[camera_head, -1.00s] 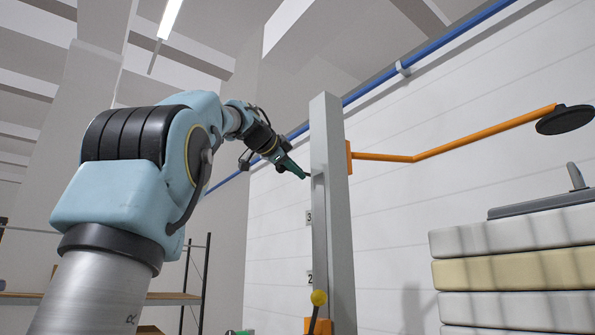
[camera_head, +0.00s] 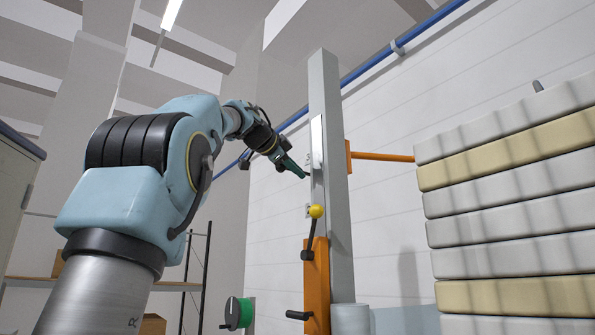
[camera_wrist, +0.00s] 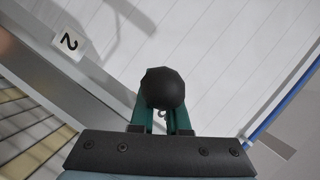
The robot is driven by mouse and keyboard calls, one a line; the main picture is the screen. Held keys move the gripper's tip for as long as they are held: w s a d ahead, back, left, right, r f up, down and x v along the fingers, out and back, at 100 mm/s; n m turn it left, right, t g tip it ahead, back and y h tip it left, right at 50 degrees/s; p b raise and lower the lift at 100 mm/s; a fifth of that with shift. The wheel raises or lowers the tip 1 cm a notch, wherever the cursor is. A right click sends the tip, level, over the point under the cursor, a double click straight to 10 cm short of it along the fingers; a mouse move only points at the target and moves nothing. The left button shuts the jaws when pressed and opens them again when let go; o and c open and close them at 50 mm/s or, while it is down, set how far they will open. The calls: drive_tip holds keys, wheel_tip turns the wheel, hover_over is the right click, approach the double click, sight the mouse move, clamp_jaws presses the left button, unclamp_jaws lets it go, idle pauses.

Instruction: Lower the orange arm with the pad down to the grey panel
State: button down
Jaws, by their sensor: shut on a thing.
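The orange arm (camera_head: 385,157) runs out to the right from an orange bracket on a tall grey post (camera_head: 328,120). Its outer end and the pad are hidden behind the stack of quilted layers in the head view. The grey panel is also hidden; only a grey tip (camera_head: 538,86) shows above the stack. My gripper (camera_head: 305,174) is at the left side of the post, about level with the bracket. In the wrist view its green fingers are shut on a round black knob (camera_wrist: 162,88). The knob's link to the post is hidden.
The quilted stack (camera_head: 510,200) fills the right side. Below my gripper, a lever with a yellow ball (camera_head: 316,211) stands on an orange housing (camera_head: 317,285). A green spool (camera_head: 246,312) is low beside it.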

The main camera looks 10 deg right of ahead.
drive_tip(key=shift+w+a+f, duration=0.3)
drive_tip(key=shift+w+f, duration=0.1)
drive_tip(key=shift+f, duration=0.2)
drive_tip(key=c, duration=0.9)
unclamp_jaws()
drive_tip(key=shift+s+r, duration=0.1)
drive_tip(key=shift+r, duration=0.15)
drive_tip(key=shift+s, duration=0.1)
drive_tip(key=b+v, duration=0.3)
drive_tip(key=v, duration=0.7)
drive_tip(key=shift+s+a+r, duration=0.1)
drive_tip(key=shift+s+a, duration=0.1)
drive_tip(key=shift+a, duration=0.05)
